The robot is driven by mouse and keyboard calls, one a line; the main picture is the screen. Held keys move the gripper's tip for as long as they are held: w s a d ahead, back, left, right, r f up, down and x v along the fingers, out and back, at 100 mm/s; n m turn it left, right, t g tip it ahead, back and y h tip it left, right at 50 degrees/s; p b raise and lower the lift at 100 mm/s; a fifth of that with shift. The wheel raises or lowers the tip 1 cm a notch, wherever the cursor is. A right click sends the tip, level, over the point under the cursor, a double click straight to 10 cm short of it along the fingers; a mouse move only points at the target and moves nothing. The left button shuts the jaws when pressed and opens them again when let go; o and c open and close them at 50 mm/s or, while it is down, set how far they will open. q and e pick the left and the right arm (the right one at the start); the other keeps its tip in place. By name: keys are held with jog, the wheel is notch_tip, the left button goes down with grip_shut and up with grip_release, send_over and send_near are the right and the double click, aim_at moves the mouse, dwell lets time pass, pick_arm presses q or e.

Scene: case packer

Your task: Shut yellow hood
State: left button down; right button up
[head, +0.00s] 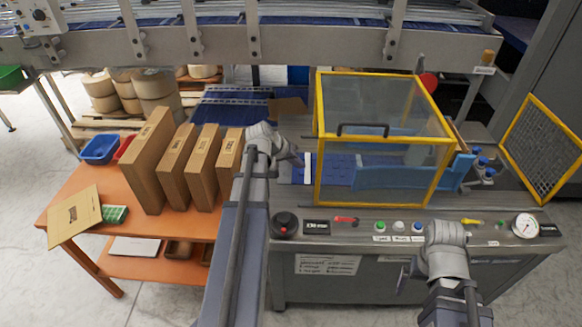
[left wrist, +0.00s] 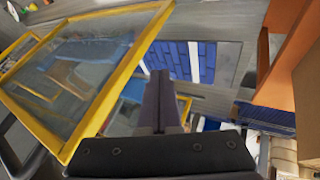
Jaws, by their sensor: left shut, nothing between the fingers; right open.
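The yellow hood (head: 387,141) is a yellow-framed box with clear panels over the packer bed. Its top panel meets the front frame with no clear gap in the head view. A black handle (head: 362,130) sits near the top panel's front edge. In the left wrist view a clear hood panel (left wrist: 85,65) fills the left side. My left gripper (head: 297,161) is shut and empty, just left of the hood and apart from it; its fingers (left wrist: 160,76) are together in the wrist view. My right gripper (head: 404,279) is open, low in front of the control panel.
A control panel (head: 345,228) with knobs, buttons and a gauge (head: 525,226) runs along the front. A yellow-framed mesh guard (head: 545,140) stands right. Cartons (head: 152,160) stand on the orange table (head: 75,190) at left. A conveyor (head: 290,45) crosses behind.

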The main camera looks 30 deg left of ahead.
pick_arm(q)
jog(key=shift+w+d+r, duration=0.1)
jog(key=shift+w+d, duration=0.35)
jog(key=shift+d, duration=0.3)
jog(key=shift+w+d+r, duration=0.1)
jog(key=shift+w+d, duration=0.3)
jog(key=shift+d, duration=0.3)
jog(key=w+d, duration=0.9)
jog(key=d, duration=0.6)
jog(key=w+d, duration=0.9)
jog(key=d, duration=0.5)
jog(key=w+d, duration=0.9)
jog(key=d, duration=0.6)
jog(key=shift+w+d, duration=0.15)
jog(key=shift+d, duration=0.2)
jog(key=shift+d+r, duration=0.1)
